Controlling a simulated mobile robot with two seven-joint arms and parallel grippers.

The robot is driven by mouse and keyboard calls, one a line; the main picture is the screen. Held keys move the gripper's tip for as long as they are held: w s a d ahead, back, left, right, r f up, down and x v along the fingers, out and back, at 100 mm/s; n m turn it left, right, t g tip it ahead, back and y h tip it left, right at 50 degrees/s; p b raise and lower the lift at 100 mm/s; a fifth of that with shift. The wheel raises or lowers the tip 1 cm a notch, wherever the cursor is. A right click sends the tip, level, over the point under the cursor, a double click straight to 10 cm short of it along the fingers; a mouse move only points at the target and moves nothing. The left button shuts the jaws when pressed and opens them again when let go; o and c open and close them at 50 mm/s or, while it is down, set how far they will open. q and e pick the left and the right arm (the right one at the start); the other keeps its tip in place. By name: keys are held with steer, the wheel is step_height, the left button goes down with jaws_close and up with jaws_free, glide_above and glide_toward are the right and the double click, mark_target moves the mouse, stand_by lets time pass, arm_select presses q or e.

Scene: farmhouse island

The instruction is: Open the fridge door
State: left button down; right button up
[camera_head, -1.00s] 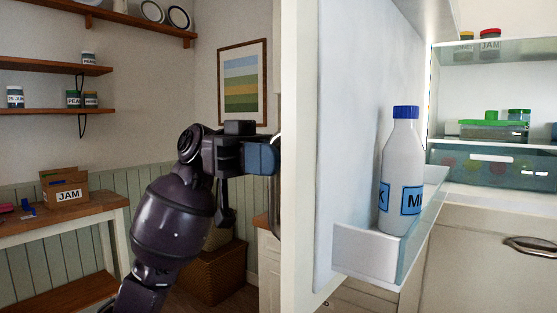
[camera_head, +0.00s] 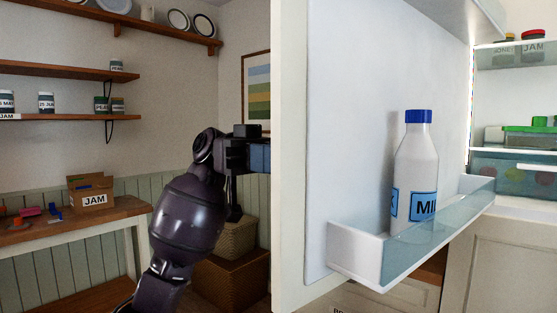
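The fridge door (camera_head: 353,100) stands wide open, with its inner side facing me. Its lower shelf (camera_head: 358,252) carries a white milk bottle (camera_head: 417,165) with a blue cap, standing upright. The fridge inside (camera_head: 512,120) shows at the right, behind the door. My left gripper (camera_head: 262,156) reaches to the outer side of the door at its left edge. Its fingertips are hidden behind the door edge, and so is any handle there, so I cannot tell whether it grips. My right gripper is out of view.
A wooden side table (camera_head: 75,231) with a cardboard JAM box (camera_head: 92,192) stands at the left. Wall shelves (camera_head: 60,69) with jars hang above it. Wicker baskets (camera_head: 232,280) stand on the floor behind my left arm. Cabinets (camera_head: 497,265) are below the fridge inside.

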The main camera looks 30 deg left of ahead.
arm_select(q)
steer(key=shift+w+a, duration=0.15)
steer(key=shift+a, duration=0.1)
stand_by(0.3)
steer(key=c, duration=1.1)
jaws_free()
steer(key=v, duration=1)
steer(key=shift+w+a, duration=0.15)
steer(key=shift+a, duration=0.2)
